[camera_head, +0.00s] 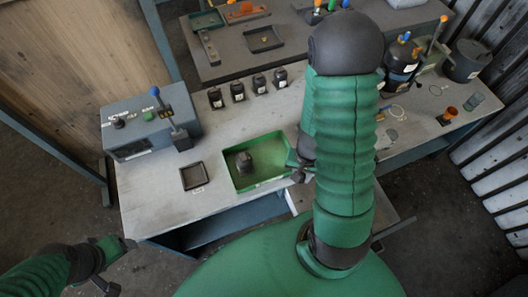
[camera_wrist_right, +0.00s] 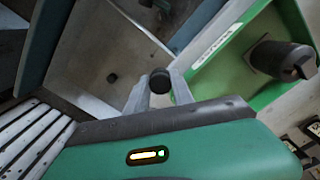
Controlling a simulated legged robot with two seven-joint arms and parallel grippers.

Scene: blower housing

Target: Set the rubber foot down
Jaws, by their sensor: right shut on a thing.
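The rubber foot (camera_wrist_right: 160,80) is a small black round piece. My right gripper (camera_wrist_right: 160,92) is shut on it, with a grey finger on each side. In the head view my right gripper (camera_head: 298,172) is at the right edge of the green tray, mostly hidden behind my own arm, and the foot cannot be made out there. In the wrist view the foot is beside the green tray's rim, and its height is unclear. My left gripper (camera_head: 118,267) is at the lower left by the bench's front corner, its fingers apart and empty.
The green tray (camera_head: 232,178) holds a dark housing (camera_head: 244,162). A small black tray (camera_head: 205,180) lies to its left, near a grey control box (camera_head: 125,140). Several dark parts (camera_head: 238,92) stand behind.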

